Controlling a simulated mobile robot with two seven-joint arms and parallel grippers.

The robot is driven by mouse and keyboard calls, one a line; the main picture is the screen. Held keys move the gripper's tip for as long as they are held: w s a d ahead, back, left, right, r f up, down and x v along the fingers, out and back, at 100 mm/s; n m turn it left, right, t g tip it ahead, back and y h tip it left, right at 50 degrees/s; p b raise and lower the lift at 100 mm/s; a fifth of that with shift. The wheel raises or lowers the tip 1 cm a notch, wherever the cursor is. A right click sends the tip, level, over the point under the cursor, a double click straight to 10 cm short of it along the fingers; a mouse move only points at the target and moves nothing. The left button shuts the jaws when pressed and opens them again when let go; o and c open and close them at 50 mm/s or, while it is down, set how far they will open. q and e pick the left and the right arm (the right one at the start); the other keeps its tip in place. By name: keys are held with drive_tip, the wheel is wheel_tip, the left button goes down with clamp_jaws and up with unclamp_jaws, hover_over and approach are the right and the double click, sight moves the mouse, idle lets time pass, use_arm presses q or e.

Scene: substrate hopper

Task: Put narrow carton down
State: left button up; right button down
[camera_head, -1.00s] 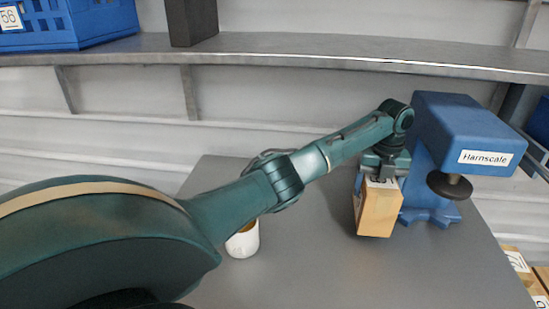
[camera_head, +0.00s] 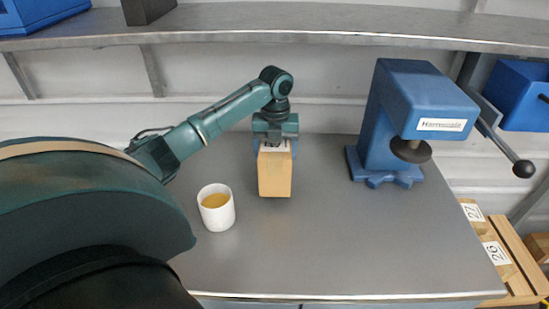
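The narrow carton (camera_head: 275,175) is a tall tan box, upright, with a white label near its top. My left gripper (camera_head: 275,140) comes down from above and is shut on the carton's upper part. The carton is over the back middle of the grey table (camera_head: 330,240); I cannot tell whether its bottom touches the surface. My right gripper is not in view.
A white cup (camera_head: 216,209) with amber contents stands left of the carton. A blue Harnscale press (camera_head: 400,120) with a lever stands at the back right. A metal shelf (camera_head: 300,22) runs above.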

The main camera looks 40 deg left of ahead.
use_arm(q)
drive_tip(key=shift+f+p, duration=0.35)
drive_tip(key=shift+f, duration=1.35)
drive_tip(key=o, duration=1.4)
drive_tip(key=shift+f, duration=0.15)
drive_tip(key=shift+c, duration=0.2)
wheel_tip(320, 180, up, 8)
drive_tip(key=shift+f+b, duration=0.1)
drive_tip(key=shift+b, duration=0.35)
drive_tip(key=shift+s+f, duration=0.1)
